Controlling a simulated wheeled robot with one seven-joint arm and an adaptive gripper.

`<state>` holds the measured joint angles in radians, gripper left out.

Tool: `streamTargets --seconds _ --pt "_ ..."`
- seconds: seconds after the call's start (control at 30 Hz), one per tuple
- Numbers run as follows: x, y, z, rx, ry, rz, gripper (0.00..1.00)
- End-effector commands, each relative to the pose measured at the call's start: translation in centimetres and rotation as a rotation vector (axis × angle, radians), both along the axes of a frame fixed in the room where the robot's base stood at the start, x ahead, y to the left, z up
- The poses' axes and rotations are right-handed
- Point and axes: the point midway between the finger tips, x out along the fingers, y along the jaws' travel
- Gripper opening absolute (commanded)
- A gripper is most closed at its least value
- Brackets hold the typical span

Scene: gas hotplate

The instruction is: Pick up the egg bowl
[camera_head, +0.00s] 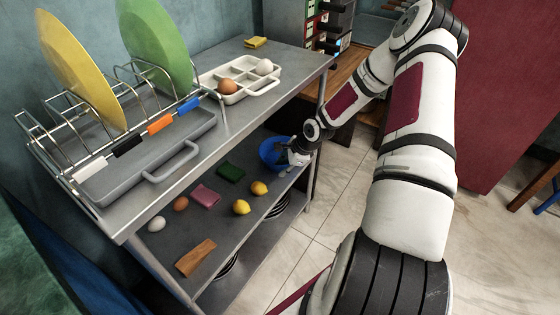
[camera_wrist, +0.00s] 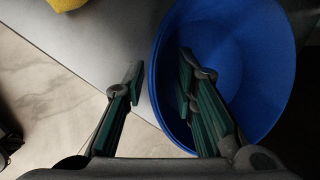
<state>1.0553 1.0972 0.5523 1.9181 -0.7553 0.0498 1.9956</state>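A blue bowl (camera_head: 270,153) stands on the shelf under the counter, at its right end. In the wrist view the bowl (camera_wrist: 255,50) fills the right side, and its visible inside looks empty. My gripper (camera_head: 296,157) is at the bowl's right side in the head view. In the wrist view my gripper (camera_wrist: 160,72) is open, with its fingers on either side of the bowl's rim: one outside it, the other over the inside. A gap shows between the fingers and the rim. I cannot tell how deep the inner finger reaches.
A white compartment tray (camera_head: 236,97) with a brown and a white egg stands on the counter (camera_head: 290,58) above. Two lemons (camera_head: 242,207), a green sponge (camera_head: 231,172), a pink sponge (camera_head: 205,196) and a wooden block (camera_head: 196,258) lie on the shelf. A dish rack (camera_head: 60,150) holds plates.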

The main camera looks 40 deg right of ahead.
Motion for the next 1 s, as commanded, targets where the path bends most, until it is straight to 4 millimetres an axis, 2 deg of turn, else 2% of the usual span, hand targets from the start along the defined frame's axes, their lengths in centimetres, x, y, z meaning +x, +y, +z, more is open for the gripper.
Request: streamTargets --seconds 0.27,0.4,1.0 --pt "0.17 0.05 -0.32 0.000 -0.001 -0.001 0.26" --pt "0.17 0.06 -0.31 0.000 -0.001 -0.001 0.00" --pt "-0.03 0.15 0.26 -0.001 0.000 -0.002 0.00"
